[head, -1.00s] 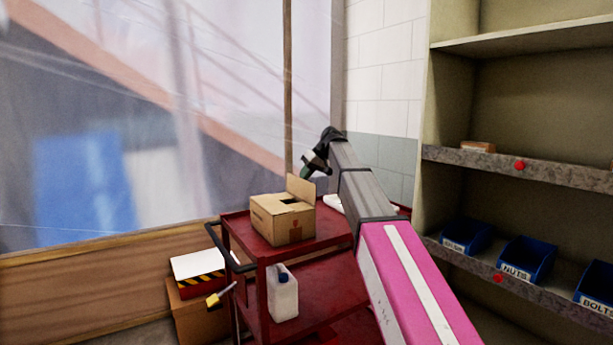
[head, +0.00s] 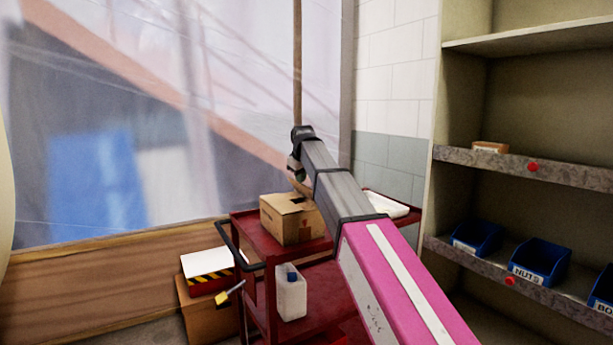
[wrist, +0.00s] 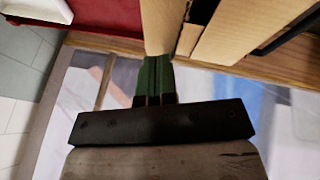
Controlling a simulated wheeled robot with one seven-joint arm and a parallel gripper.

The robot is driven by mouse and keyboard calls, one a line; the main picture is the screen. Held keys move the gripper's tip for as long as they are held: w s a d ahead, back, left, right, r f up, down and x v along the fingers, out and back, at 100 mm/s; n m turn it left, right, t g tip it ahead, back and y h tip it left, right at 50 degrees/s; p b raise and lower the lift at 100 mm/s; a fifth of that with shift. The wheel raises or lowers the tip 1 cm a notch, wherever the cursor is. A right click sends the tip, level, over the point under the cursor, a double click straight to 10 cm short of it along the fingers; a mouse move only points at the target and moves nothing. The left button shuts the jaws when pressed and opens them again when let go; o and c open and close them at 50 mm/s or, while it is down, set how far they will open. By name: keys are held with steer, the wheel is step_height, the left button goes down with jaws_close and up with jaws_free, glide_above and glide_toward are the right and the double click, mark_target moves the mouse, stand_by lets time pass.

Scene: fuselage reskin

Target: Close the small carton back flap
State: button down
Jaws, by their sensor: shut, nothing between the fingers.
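The small carton (head: 285,224) is a brown cardboard box on the top shelf of a red cart. My gripper (head: 299,177) is just above its far right side, in front of the back flap area. The flap is mostly hidden there, so I cannot tell its exact angle. In the wrist view my gripper (wrist: 154,72) has its green fingers together, empty, with the tips against or very close to a cardboard panel (wrist: 164,22). A narrow dark gap separates that panel from more of the carton (wrist: 238,28).
The red cart (head: 256,238) also carries a white tray (head: 386,204) and, lower down, a white jug (head: 291,296). Shelving with blue bins (head: 538,260) stands at right. A plastic sheet (head: 110,130) hangs behind the cart.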

mark_target(289, 201)
steer(key=shift+s+a+f+n+t+h, duration=0.25)
steer(key=shift+s+a+f+t+h, duration=0.3)
steer(key=shift+a+f+h, duration=0.3)
steer(key=shift+s+a+f+n+t+h, duration=0.2)
steer(key=shift+s+a+f+t+h, duration=0.25)
steer(key=shift+a+f+t+h, duration=0.4)
steer(key=shift+s+a+f+n+t+h, duration=0.25)
steer(key=shift+s+a+f+t+h, duration=0.25)
steer(key=shift+f, duration=0.6)
steer(key=shift+a, duration=0.1)
steer(key=shift+w+f, duration=0.1)
